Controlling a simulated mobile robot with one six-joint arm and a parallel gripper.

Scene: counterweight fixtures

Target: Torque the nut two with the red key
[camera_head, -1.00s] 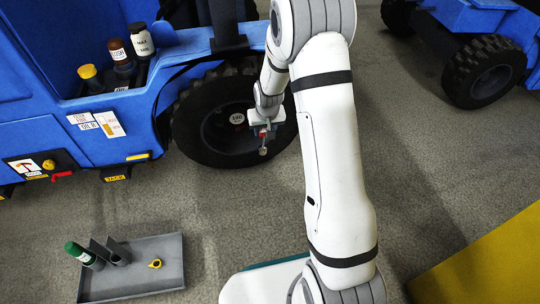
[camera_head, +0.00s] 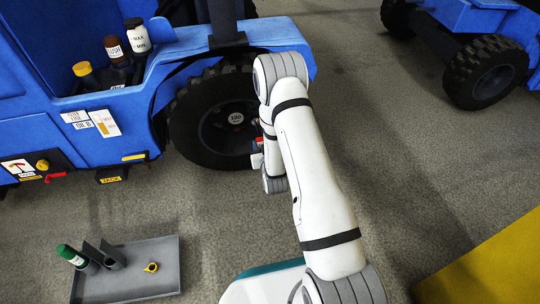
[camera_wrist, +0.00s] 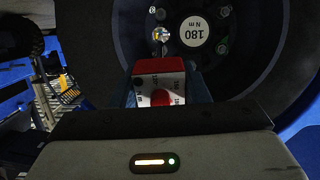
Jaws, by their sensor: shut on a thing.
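The red key (camera_wrist: 160,98), a tool with a red knob and a white face with small markings, is held in my gripper (camera_wrist: 165,88). A bit of red also shows in the head view at my gripper (camera_head: 260,146), by the right edge of the wheel (camera_head: 212,150). The wrist view looks upside down at the dark hub, with a round label (camera_wrist: 193,31) reading 180 N m. A bright nut (camera_wrist: 160,35) lies just beyond the key. Other nuts (camera_wrist: 222,47) sit around the label. I cannot tell which is nut two, or whether the key touches one.
The blue vehicle (camera_head: 140,130) carries several bottles (camera_head: 115,48) on its shelf. A grey tray (camera_head: 125,289) on the floor holds a green-capped bottle (camera_head: 70,254) and a yellow ring (camera_head: 151,267). Another blue vehicle (camera_head: 465,20) stands at the upper right. Floor between is clear.

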